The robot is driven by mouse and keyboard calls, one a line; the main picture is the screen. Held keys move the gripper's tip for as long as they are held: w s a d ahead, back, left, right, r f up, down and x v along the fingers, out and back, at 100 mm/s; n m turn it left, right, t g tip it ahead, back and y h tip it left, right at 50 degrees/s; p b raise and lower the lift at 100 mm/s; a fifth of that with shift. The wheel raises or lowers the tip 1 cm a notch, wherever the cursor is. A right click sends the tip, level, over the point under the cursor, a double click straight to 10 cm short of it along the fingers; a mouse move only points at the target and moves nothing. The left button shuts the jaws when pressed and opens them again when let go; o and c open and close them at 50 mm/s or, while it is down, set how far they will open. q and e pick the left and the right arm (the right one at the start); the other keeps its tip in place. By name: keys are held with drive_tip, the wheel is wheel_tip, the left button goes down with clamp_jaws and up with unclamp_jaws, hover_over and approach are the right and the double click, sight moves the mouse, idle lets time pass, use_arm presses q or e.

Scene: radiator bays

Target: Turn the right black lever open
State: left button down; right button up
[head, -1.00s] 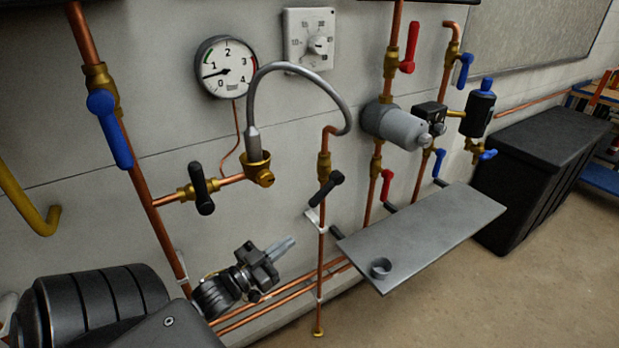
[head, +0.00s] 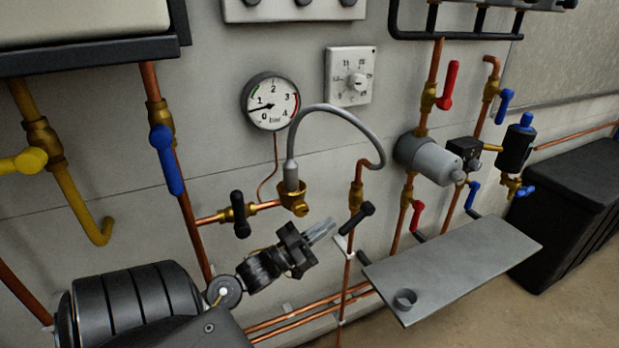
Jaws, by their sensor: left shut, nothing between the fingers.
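Two black levers show in the head view. The right black lever (head: 356,219) sits on a vertical copper pipe and slants up to the right, across the pipe. The left black lever (head: 240,214) stands upright, across a short horizontal copper pipe. My left gripper (head: 322,230) is below and between the two levers, its fingers together and pointing up right, with nothing in them. Its fingertips are left of the right black lever and a little below it, apart from it in the picture. My right gripper is not in view.
A grey hose (head: 345,110) arches above the right black lever. A grey shelf (head: 450,268) with a small cup (head: 404,300) juts out at right. A pressure gauge (head: 270,101) is above. A blue lever (head: 166,160) and red lever (head: 417,217) flank the area.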

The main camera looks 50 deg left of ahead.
sight(356, 220)
use_arm(q)
drive_tip(key=w, duration=0.1)
drive_tip(key=w+f, duration=0.1)
drive_tip(key=w, duration=0.1)
drive_tip(key=w+f, duration=0.1)
drive_tip(key=shift+w+d+f, duration=0.15)
drive_tip(key=shift+w+d, duration=0.1)
drive_tip(key=shift+w, duration=0.15)
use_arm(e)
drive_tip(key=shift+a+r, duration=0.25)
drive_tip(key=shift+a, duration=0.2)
